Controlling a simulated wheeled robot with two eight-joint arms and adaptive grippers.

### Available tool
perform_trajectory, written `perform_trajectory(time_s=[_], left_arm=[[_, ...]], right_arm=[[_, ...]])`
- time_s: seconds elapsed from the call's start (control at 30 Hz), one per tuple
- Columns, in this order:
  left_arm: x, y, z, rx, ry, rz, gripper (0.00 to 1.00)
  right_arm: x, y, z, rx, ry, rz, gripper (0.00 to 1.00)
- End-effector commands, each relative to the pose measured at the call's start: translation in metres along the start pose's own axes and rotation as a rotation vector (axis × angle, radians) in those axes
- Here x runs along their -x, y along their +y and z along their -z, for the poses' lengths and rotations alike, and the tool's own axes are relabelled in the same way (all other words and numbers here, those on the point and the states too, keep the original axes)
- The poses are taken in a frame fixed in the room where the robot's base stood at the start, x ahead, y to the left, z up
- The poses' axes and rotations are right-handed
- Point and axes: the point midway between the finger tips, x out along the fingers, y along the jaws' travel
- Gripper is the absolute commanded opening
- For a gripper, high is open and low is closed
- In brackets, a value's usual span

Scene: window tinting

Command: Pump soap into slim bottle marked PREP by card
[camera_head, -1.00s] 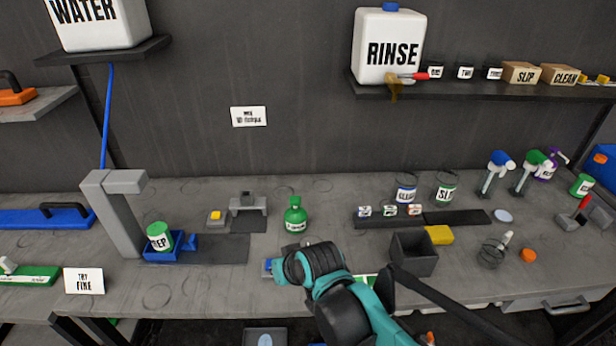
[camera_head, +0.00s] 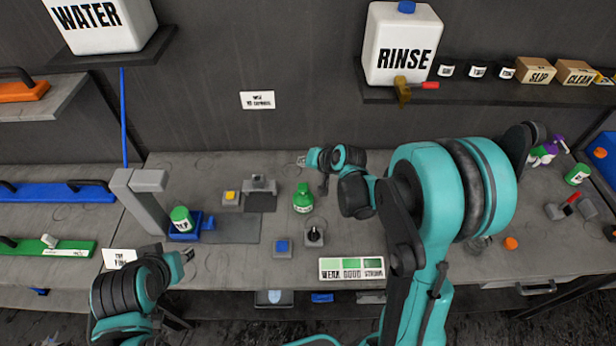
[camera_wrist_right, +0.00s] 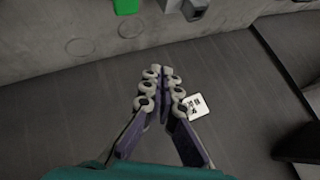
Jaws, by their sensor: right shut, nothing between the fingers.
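A white-labelled container with a green top (camera_head: 181,220), its label partly readable as PREP, stands in a blue holder (camera_head: 205,222) beside the grey dispenser column (camera_head: 140,200). A green bottle (camera_head: 303,199) with a narrow top and small label stands mid-bench; I cannot read it. A WEAK/GOOD/STRONG card (camera_head: 352,268) is at the bench front. My right gripper (camera_head: 302,161) is shut and empty, behind the green bottle. The right wrist view shows its fingers together (camera_wrist_right: 163,75). My left gripper (camera_head: 189,256) is low at the front left, apart from the PREP container; its opening is unclear.
A blue-topped block (camera_head: 282,247) and a grey block with a black knob (camera_head: 314,233) lie in front of the green bottle. A small white card (camera_head: 257,100) is on the wall. My right arm hides much of the right bench. RINSE jug (camera_head: 400,45) is on the shelf.

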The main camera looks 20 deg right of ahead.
Motion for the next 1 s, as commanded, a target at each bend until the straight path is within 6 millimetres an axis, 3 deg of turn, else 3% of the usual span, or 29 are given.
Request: perform_trajectory(time_s=[0.53, 1.0], left_arm=[[-0.007, 0.000, -0.005, 0.000, 0.000, 0.000, 0.34], [-0.046, 0.000, -0.033, 0.000, 0.000, 0.000, 0.34]], right_arm=[[-0.007, 0.006, -0.006, 0.000, 0.000, 0.000, 0.00], [-0.051, 0.038, -0.037, 0.001, 0.000, -0.001, 0.00]])
